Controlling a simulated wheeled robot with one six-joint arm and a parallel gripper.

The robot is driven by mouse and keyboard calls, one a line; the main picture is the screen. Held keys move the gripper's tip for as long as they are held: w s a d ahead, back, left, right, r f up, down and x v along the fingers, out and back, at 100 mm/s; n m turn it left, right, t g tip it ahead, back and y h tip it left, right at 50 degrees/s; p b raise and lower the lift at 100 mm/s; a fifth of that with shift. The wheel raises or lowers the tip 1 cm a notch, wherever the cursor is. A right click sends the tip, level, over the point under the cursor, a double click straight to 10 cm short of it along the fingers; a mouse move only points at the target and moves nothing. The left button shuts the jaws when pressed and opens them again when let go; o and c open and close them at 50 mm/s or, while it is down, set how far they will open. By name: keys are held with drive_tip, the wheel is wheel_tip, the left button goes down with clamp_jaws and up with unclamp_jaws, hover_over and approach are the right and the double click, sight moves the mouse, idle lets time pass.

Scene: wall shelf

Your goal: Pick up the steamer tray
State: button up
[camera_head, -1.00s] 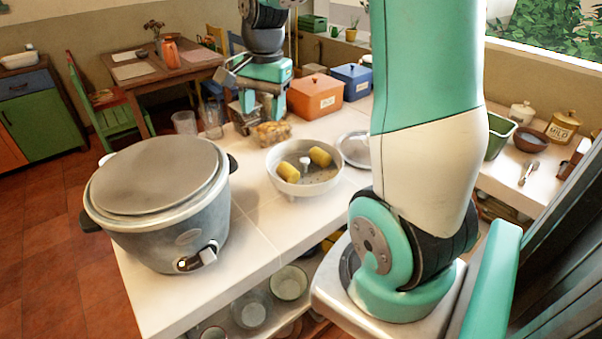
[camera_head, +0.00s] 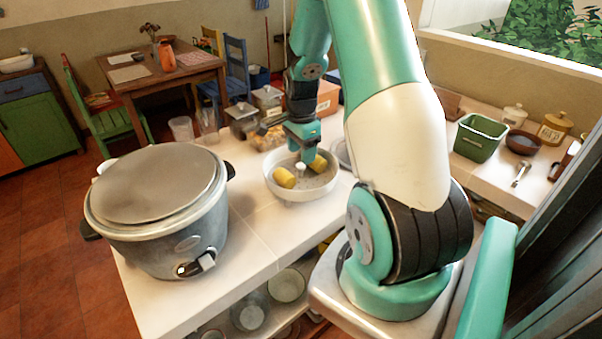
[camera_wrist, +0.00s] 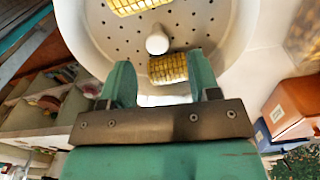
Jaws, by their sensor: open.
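The steamer tray (camera_head: 288,193) is a round white bowl with a perforated floor and a small white knob in the middle. It stands on the counter right of the rice cooker. Two yellow corn pieces lie in it. In the wrist view the tray (camera_wrist: 232,35) fills the upper middle, with the knob (camera_wrist: 157,40) ahead of my fingers. My gripper (camera_head: 304,154) is over the far part of the tray, pointing down. In the wrist view my gripper (camera_wrist: 162,82) is open, with a corn piece showing beyond and between its fingers. Whether a finger touches the tray I cannot tell.
A large grey lidded rice cooker (camera_head: 160,210) stands at the counter's left end. Glasses (camera_head: 182,129) and small containers stand behind the tray. An orange box (camera_wrist: 287,108) and a blue box are close by in the wrist view. A green bin (camera_head: 478,137) is farther right.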

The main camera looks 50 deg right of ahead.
sight(301, 166)
drive_tip(key=shift+a+f+p, duration=0.15)
drive_tip(key=shift+f+p, duration=0.35)
drive_tip(key=shift+f, duration=0.8)
drive_tip(key=shift+a+f+p, duration=0.1)
drive_tip(key=shift+f+p, duration=0.35)
drive_tip(key=shift+f, duration=0.85)
drive_tip(key=c, duration=1)
clamp_jaws()
drive_tip(key=shift+r, duration=0.1)
